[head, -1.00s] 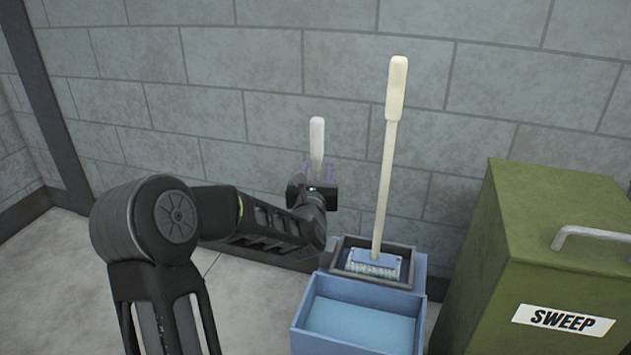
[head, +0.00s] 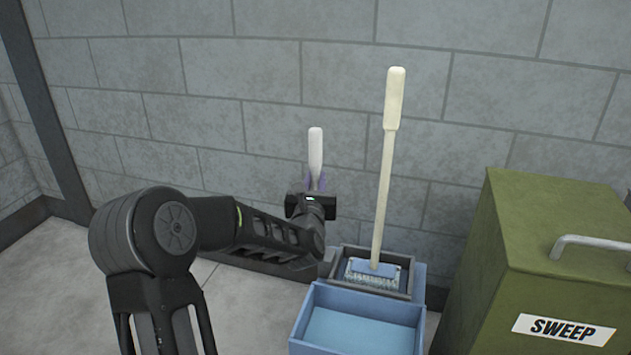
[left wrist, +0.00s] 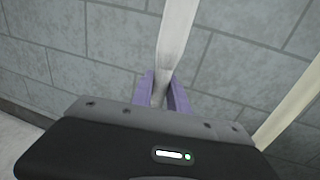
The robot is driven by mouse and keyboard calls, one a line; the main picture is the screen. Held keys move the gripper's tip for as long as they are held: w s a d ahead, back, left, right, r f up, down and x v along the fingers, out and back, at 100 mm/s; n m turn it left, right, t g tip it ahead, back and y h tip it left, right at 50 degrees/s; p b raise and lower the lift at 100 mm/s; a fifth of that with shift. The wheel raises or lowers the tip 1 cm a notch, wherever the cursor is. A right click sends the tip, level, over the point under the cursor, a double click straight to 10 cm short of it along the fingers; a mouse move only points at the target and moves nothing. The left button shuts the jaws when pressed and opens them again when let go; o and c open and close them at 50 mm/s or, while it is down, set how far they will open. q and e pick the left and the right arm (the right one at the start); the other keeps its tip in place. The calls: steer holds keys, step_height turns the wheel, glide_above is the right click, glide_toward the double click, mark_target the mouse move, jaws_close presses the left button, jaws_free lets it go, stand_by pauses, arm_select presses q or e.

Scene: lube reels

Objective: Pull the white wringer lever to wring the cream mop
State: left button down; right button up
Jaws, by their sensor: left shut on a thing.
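The white wringer lever (head: 315,150) stands nearly upright in the head view, left of the mop. My left gripper (head: 315,183) is shut on the lever below its top. In the left wrist view the lever (left wrist: 174,45) runs up from between the purple fingers (left wrist: 161,92). The lever's lower part is hidden behind my gripper. The cream mop (head: 387,150) stands upright, its blue head (head: 374,270) in the grey wringer tray (head: 409,281). The mop handle also shows at the right of the left wrist view (left wrist: 295,108). My right gripper is not in view.
A blue bucket (head: 357,346) with bluish water stands in front of the wringer. A green bin (head: 555,250) marked SWEEP stands close on the right. A grey block wall (head: 250,70) rises behind. Open floor (head: 70,290) lies to the left.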

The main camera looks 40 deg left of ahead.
arm_select(q)
steer(key=shift+s+f+b, duration=0.2)
steer(key=shift+b, duration=0.45)
steer(key=s+b, duration=0.1)
steer(key=b, duration=0.1)
steer(key=s+d+t+b, duration=0.1)
steer(key=b, duration=0.1)
steer(key=s+y+b, duration=0.1)
steer(key=b, duration=0.1)
steer(key=shift+s+d+f, duration=0.15)
steer(key=shift+s+f, duration=0.05)
steer(key=shift+f, duration=0.15)
steer(key=shift+s+d+r+n+t, duration=0.15)
steer(key=shift+s+r+n+t, duration=0.15)
steer(key=shift+s+t, duration=0.15)
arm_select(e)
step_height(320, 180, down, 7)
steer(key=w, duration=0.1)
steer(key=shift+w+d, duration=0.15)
arm_select(q)
steer(key=shift+f, duration=0.1)
